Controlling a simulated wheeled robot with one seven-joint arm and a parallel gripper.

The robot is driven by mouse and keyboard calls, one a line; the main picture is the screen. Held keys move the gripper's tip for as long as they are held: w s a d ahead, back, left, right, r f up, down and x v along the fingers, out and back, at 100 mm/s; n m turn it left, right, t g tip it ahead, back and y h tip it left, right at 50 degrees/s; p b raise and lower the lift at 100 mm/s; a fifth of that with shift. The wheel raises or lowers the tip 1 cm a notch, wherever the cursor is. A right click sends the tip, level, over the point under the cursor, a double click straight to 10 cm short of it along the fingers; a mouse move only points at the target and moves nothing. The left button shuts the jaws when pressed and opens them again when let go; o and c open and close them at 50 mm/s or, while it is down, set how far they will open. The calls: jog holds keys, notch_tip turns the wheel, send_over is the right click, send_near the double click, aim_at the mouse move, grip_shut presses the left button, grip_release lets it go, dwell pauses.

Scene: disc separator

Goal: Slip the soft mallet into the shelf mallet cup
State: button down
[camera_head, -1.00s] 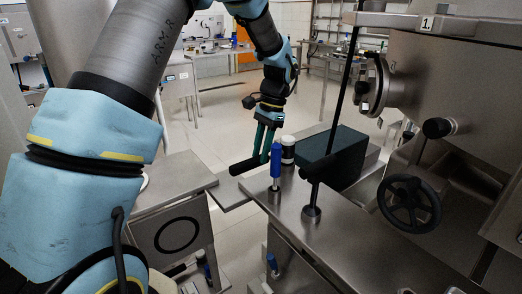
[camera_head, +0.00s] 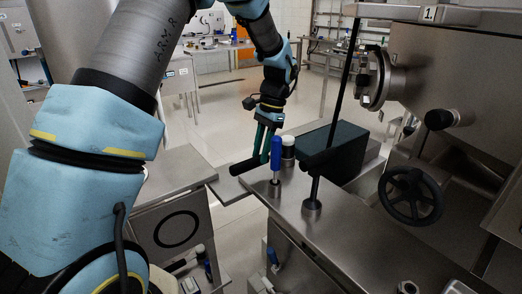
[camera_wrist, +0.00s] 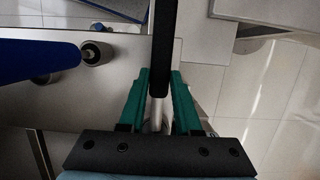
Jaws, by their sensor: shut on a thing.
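My gripper (camera_head: 266,150), with green fingers, is shut on a dark bar, which I take to be the soft mallet (camera_head: 247,166). In the head view its dark cylindrical part sticks out to the left of the fingertips, roughly level. In the wrist view the mallet (camera_wrist: 161,45) runs from between the fingers (camera_wrist: 160,85) to the top edge; the rest of it is cut off. The gripper hangs just left of a blue-handled tool standing on the steel bench top. I cannot make out the shelf mallet cup for certain in either view.
The blue-handled tool (camera_head: 277,150) and a dark, white-topped jar (camera_head: 288,148) are close beside the gripper. A black pole (camera_head: 345,75) rises from the bench top (camera_head: 285,205), with a dark green box (camera_head: 345,150) behind it. A steel cabinet (camera_head: 180,228) stands lower left. Floor shows between.

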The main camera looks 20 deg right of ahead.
jog(key=shift+f, duration=0.15)
jog(key=c, duration=1.1)
grip_release()
jog(key=shift+f, duration=0.1)
jog(key=o, duration=0.6)
jog(key=shift+s+a, duration=0.45)
jog(key=shift+a, duration=1.15)
jog(key=shift+s+a, duration=0.5)
jog(key=shift+a, duration=1.15)
jog(key=shift+s+a, duration=0.45)
jog(key=shift+a, duration=1.15)
